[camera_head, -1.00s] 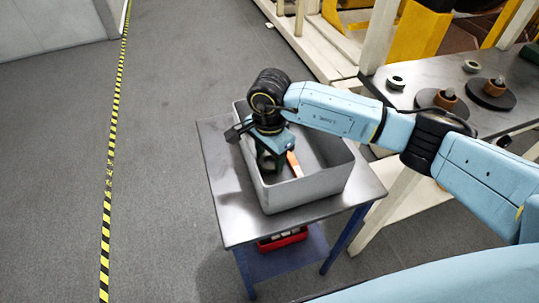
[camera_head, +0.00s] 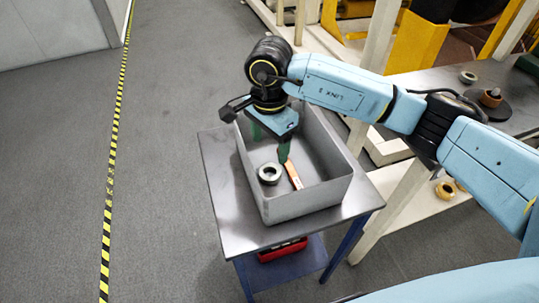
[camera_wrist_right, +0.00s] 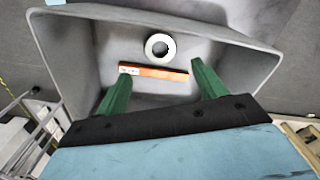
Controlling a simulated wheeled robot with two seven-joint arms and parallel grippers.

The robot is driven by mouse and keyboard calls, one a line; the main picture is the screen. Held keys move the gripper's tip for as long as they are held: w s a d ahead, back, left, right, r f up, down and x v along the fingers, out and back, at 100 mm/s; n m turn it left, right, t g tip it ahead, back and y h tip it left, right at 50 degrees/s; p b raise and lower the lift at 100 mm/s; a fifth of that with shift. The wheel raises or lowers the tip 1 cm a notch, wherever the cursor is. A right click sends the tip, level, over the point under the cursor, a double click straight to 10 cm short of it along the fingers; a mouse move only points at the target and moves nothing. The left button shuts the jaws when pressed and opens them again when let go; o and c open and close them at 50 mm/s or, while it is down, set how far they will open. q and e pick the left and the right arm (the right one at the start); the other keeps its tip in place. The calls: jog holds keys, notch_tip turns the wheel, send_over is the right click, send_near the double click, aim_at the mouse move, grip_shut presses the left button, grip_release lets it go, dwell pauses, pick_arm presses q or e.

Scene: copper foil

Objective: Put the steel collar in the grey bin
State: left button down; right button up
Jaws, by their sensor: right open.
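The steel collar (camera_head: 270,173) lies on the floor of the grey bin (camera_head: 318,199), beside an orange bar-shaped item (camera_head: 293,175). In the right wrist view the collar (camera_wrist_right: 160,47) is a pale ring lying flat, just beyond the orange item (camera_wrist_right: 153,72) and apart from it. My right gripper (camera_head: 270,145) is over the bin, above and behind the collar in the head view. Its green fingers (camera_wrist_right: 160,88) are spread wide with nothing between them. My left gripper is not in view.
The bin stands on a small metal table (camera_head: 227,190) with a red tray (camera_head: 282,250) on the shelf below. A workbench (camera_head: 425,80) at the right bears another ring (camera_head: 467,77) and a dark disc with an orange-brown part (camera_head: 490,98). Open floor lies left.

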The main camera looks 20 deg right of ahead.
jog(key=shift+r, duration=1.5)
